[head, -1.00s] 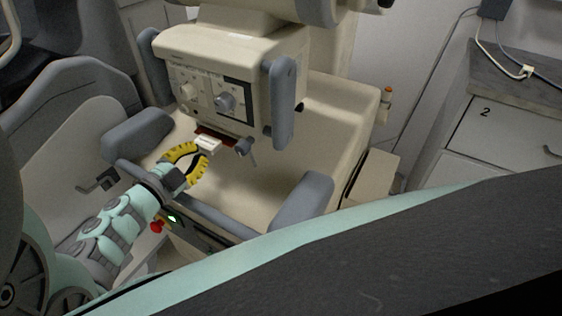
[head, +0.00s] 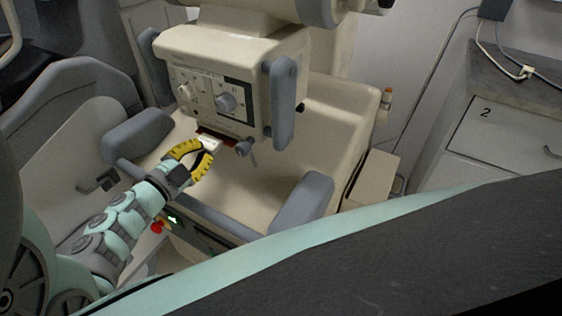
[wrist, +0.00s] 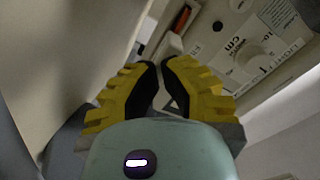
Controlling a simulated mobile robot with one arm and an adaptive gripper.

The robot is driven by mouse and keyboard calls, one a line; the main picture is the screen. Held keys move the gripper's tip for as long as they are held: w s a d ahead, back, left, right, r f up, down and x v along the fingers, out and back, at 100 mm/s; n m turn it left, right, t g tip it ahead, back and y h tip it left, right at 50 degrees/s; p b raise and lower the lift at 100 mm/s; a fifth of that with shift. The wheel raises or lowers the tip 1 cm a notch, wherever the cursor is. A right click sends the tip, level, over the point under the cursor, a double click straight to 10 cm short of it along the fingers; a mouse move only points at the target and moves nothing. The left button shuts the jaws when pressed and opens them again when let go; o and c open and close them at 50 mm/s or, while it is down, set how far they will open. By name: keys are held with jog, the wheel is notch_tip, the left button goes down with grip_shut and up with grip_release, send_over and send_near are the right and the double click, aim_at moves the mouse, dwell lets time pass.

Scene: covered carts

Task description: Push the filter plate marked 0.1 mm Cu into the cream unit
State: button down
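The filter plate (head: 211,144) is a small pale plate sticking out from the red-edged slot under the front of the cream unit (head: 215,55). Its marking cannot be read. The plate also shows in the wrist view (wrist: 171,45), just beyond my fingertips. My gripper (head: 207,149) has yellow ribbed fingers with dark inner pads. Its fingertips are close together at the plate's near edge, with a narrow gap in the wrist view (wrist: 161,66). I cannot tell whether they pinch the plate or only press against it. The plate's inner end is hidden by the unit.
The unit's front has knobs (head: 226,102) and grey side handles (head: 280,100). A small lever (head: 245,148) hangs right of the plate. Grey padded bars (head: 303,198) border the cream cart below. A drawer cabinet (head: 505,125) stands at the right.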

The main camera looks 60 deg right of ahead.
jog(key=shift+d, duration=0.25)
jog(key=shift+a, duration=0.1)
